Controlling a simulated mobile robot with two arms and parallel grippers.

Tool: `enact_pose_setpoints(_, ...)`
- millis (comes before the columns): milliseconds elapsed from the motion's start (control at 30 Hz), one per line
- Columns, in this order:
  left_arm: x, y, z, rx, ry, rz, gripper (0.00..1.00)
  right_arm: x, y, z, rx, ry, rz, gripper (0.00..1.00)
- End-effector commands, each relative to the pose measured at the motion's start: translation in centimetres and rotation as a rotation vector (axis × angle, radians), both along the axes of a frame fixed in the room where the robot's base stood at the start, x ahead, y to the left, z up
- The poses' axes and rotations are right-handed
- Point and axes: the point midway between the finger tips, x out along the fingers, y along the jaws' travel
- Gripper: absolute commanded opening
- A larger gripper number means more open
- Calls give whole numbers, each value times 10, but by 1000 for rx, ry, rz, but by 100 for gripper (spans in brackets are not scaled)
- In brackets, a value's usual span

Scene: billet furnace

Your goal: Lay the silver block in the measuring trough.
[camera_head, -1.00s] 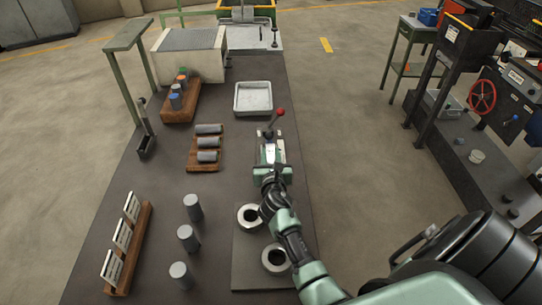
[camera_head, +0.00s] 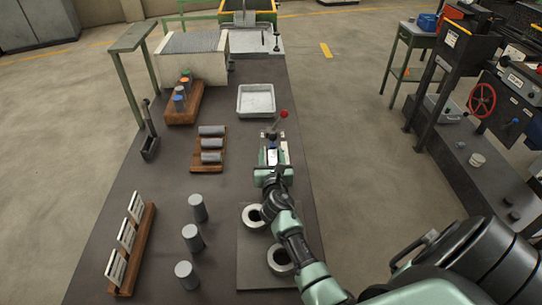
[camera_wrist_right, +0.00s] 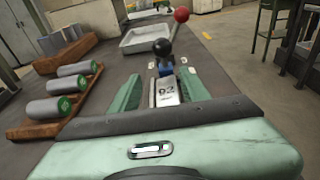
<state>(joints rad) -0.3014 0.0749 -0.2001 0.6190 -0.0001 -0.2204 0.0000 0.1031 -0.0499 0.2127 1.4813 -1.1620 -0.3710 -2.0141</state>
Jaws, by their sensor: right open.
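A silver block (camera_wrist_right: 168,93), marked with dark digits that look like 92, lies between the two green fingers of my right gripper (camera_wrist_right: 160,92). The fingers stand apart on either side of it; I cannot tell whether either touches it. In the head view my right gripper (camera_head: 271,160) is over the right side of the dark table, and the block is small there. A narrow dark trough-like holder (camera_head: 149,148) with an upright handle stands at the table's left edge; I cannot tell for sure that it is the measuring trough. My left gripper is not in view.
Levers with a red knob (camera_head: 283,114) and a black knob (camera_wrist_right: 162,47) rise just beyond my gripper. A white tray (camera_head: 241,103) lies farther back. Wooden racks with cylinders (camera_head: 209,168), standing cylinders (camera_head: 192,237) and two rings (camera_head: 245,217) occupy the table.

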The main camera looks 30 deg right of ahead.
Motion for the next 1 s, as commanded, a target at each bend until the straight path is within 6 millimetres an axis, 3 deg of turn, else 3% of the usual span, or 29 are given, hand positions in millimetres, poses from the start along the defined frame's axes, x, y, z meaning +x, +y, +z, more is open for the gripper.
enact_pose_setpoints(33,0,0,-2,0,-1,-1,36,-10,0,-26,26,40,-14,53)
enact_pose_setpoints(233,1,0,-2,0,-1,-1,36,-12,0,-29,28,44,-16,53)
enact_pose_setpoints(733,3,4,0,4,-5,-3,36,-62,39,0,15,15,-4,53)
enact_pose_setpoints(1000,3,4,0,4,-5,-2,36,-70,46,7,12,9,-2,53)
